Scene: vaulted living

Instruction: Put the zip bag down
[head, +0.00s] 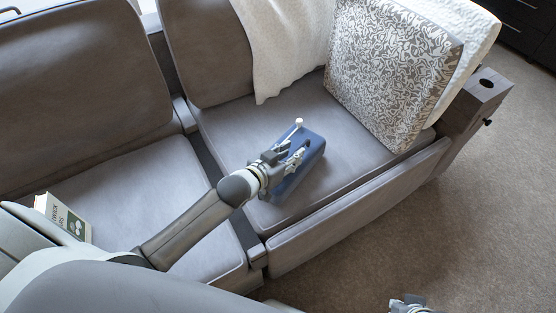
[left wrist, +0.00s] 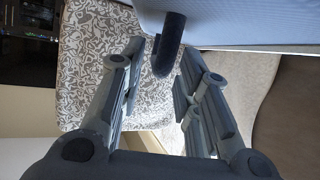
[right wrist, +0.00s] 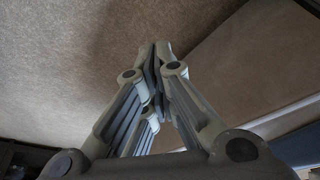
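The blue zip bag (head: 314,150) rests on the right seat cushion of the grey sofa. My left gripper (head: 291,154) is at the bag and partly covers it. In the left wrist view the bag's light blue side (left wrist: 250,22) fills the top, and a dark rounded tab (left wrist: 170,45) hangs down from it. The left fingers (left wrist: 163,62) are apart, with the tab showing between their tips and a gap on both sides. My right gripper (right wrist: 155,52) has its fingertips together with nothing seen between them. It also shows at the bottom edge of the head view (head: 410,304).
The sofa's right seat (head: 240,125) has bare room around the bag. A patterned cushion (head: 390,70) and a white throw (head: 285,45) are behind it. A book (head: 62,217) lies on the left seat. Carpet (head: 440,220) is at the right.

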